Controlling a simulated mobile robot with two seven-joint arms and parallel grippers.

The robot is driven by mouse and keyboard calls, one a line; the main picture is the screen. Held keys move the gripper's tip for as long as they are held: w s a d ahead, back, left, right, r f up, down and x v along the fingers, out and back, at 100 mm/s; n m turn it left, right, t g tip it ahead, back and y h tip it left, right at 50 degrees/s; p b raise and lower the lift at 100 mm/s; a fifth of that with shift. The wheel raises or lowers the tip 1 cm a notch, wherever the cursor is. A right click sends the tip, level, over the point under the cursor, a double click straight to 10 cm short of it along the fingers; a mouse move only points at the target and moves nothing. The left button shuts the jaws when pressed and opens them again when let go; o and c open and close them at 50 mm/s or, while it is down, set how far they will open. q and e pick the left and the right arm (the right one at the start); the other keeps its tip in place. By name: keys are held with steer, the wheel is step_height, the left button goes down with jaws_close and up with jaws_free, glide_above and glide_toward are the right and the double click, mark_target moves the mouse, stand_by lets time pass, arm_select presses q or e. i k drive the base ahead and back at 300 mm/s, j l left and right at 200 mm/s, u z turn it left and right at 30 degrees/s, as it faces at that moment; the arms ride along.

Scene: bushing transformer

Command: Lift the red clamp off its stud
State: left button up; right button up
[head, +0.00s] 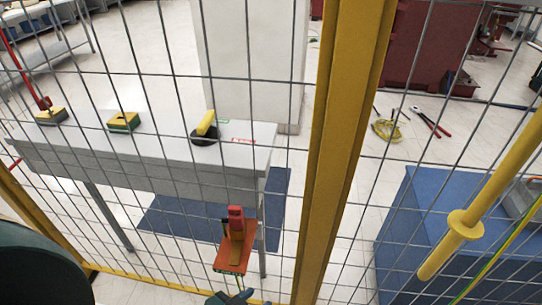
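A red clamp-like piece (236,222) stands on an orange-red plate (232,256) with a green lower edge, low in the middle of the head view. A small dark part shows at its left side. The stud is not clearly visible. My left gripper (230,298) shows only as a dark blue tip at the bottom edge, just below the plate and apart from the red piece. Most of it is cut off, so its opening is hidden. My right gripper is not in view.
A wire fence with a thick yellow post (342,150) spans the view. A grey table (165,140) carries several yellow-topped items. A yellow rod with a flange (466,225) slants at the right, near a blue box (425,215). Tools (430,122) lie on the floor.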

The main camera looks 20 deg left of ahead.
mark_target(237, 231)
steer(key=j+u, duration=0.1)
steer(key=u, duration=0.75)
steer(key=k+u, duration=0.2)
